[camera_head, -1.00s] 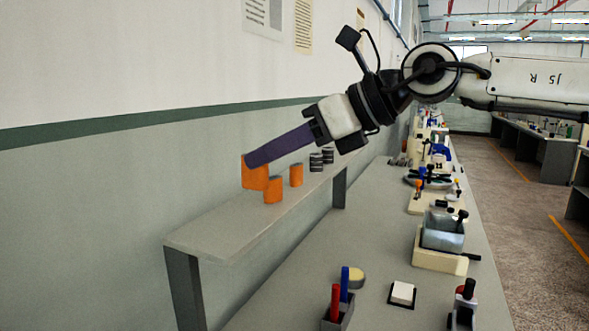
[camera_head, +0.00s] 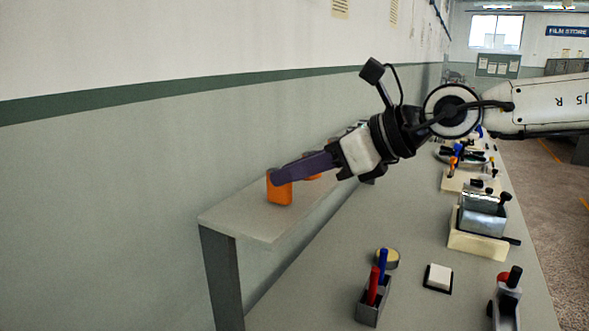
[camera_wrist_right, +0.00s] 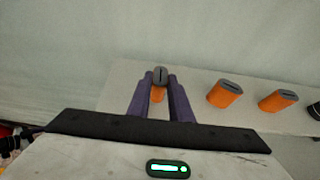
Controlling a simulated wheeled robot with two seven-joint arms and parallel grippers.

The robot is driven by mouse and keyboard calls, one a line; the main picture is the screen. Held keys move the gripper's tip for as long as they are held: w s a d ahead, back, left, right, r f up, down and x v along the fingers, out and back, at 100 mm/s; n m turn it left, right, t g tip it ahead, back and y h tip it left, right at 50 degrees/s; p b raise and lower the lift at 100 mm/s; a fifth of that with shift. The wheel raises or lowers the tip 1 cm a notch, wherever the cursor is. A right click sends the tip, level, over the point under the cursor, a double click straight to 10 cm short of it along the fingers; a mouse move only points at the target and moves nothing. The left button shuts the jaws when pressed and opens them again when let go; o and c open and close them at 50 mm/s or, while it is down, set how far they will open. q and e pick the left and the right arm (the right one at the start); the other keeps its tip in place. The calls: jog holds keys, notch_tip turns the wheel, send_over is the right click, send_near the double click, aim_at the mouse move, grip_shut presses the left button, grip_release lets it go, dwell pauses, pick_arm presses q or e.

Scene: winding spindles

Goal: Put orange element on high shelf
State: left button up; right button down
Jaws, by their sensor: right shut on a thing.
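My right gripper (camera_head: 276,180) comes in from the right over the high shelf (camera_head: 238,218). Its purple fingers are shut on an orange element (camera_head: 280,194), upright near the shelf's near end. Its base appears at the shelf surface; I cannot tell whether it touches. In the right wrist view the held element (camera_wrist_right: 159,94), with a grey slotted top, sits between the fingertips (camera_wrist_right: 160,78). Two more orange elements (camera_wrist_right: 225,94) (camera_wrist_right: 278,101) stand in a row on the shelf to its right. In the head view they are mostly hidden behind my gripper. My left gripper is not in view.
Below the shelf, the workbench holds a holder with red and blue handles (camera_head: 373,296), a white square block (camera_head: 438,277) and a metal box on a cream base (camera_head: 481,218). The wall runs along the shelf's back. The shelf's near left end is bare.

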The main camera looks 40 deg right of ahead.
jog(key=shift+f+b, duration=0.15)
jog(key=shift+b, duration=0.15)
jog(key=c, duration=1.6)
grip_release()
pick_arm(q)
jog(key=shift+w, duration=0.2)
pick_arm(e)
jog(key=shift+r+p, duration=0.25)
jog(key=shift+p, duration=0.05)
pick_arm(q)
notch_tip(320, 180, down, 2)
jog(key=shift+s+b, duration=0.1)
jog(key=shift+b, duration=0.95)
pick_arm(e)
jog(key=v, duration=1.2)
